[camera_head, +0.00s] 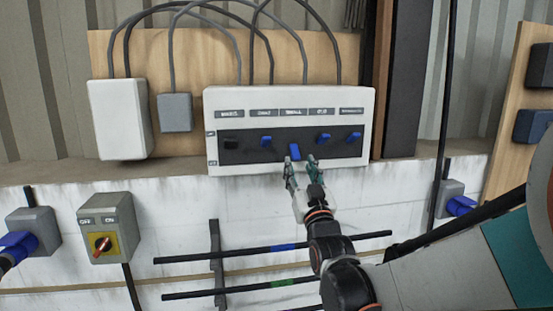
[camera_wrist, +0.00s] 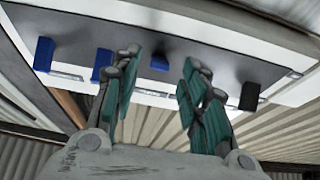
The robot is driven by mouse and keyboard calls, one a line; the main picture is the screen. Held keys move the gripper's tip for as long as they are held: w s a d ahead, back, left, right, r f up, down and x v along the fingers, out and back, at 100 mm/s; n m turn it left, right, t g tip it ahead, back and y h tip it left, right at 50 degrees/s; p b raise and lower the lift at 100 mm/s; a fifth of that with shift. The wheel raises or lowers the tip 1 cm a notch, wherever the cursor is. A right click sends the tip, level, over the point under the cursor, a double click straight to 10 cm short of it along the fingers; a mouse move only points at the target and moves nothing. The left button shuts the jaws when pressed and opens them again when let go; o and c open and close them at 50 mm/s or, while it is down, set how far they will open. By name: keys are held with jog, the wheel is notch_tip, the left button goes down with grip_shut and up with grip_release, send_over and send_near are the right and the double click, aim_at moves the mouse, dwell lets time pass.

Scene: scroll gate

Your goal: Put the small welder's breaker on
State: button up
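The white breaker panel (camera_head: 290,97) hangs on the wall in the head view, with one black breaker (camera_head: 230,142) and several blue ones in a dark strip. The middle blue breaker (camera_head: 294,151), under a label that seems to read "SMALL", sits lower than its neighbours. My gripper (camera_head: 300,163) is open and empty just below it, fingers pointing up at the panel. In the wrist view the open fingers (camera_wrist: 162,75) stand before the strip; a blue breaker (camera_wrist: 160,62) shows between them, another (camera_wrist: 102,65) beside the left finger. Contact cannot be told.
Left of the panel are a white box (camera_head: 119,120) and a grey box (camera_head: 175,112). Below left is a rotary switch (camera_head: 105,228) with a red knob. Dark rods (camera_head: 275,248) run along the wall below my gripper. A dark post (camera_head: 404,80) stands right of the panel.

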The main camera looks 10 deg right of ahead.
aim_at(297, 160)
jog(key=shift+x, duration=1.8)
grip_shut()
